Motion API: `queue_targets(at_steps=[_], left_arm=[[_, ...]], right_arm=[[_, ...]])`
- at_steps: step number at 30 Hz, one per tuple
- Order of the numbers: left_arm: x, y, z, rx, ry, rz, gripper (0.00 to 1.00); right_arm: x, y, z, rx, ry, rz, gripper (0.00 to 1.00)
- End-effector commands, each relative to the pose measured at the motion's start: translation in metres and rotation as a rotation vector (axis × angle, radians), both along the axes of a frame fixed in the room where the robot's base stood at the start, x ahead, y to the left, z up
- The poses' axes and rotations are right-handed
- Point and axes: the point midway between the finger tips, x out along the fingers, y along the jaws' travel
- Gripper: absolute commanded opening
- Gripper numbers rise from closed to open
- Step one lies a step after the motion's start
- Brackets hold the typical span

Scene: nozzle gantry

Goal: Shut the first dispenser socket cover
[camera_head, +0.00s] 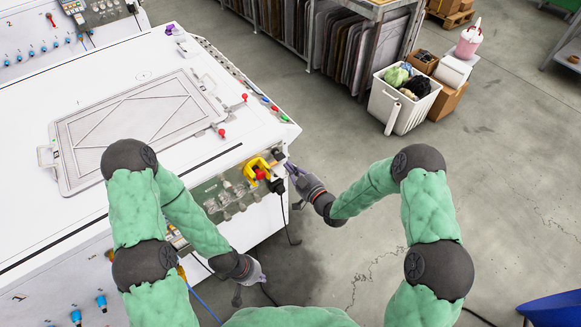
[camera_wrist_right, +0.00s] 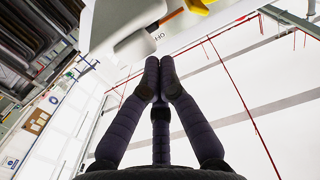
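The front panel (camera_head: 212,187) of the white machine carries several greyish socket fittings (camera_head: 232,190); which cover is the first, and how far it stands open, is too small to tell. My right gripper (camera_head: 290,166) is at the panel's right end, beside the yellow-and-red stop button (camera_head: 259,172). In the right wrist view its dark fingers (camera_wrist_right: 159,62) are together with nothing visible between them. A pale rounded part (camera_wrist_right: 133,46) is just above the fingertips, apparently apart from them. My left gripper (camera_head: 258,277) hangs low in front of the machine; its fingers are unclear.
A black plug (camera_head: 276,186) with a hanging cable is at the panel's right end. A framed plate (camera_head: 135,125) lies on the machine top. A white bin (camera_head: 400,100) and boxes stand at the back right.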

Motion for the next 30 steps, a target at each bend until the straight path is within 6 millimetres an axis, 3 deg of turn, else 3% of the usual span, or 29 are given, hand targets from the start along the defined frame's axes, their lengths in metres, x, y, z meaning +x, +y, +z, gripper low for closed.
queue_targets(at_steps=[23,30], left_arm=[[0.000,0.000,-0.018,0.000,0.000,0.000,0.00],[0.000,0.000,-0.035,0.000,0.000,0.000,0.00]], right_arm=[[-0.011,-0.007,-0.015,0.000,0.000,0.000,0.00],[-0.032,-0.013,-0.034,0.000,0.002,0.000,0.00]])
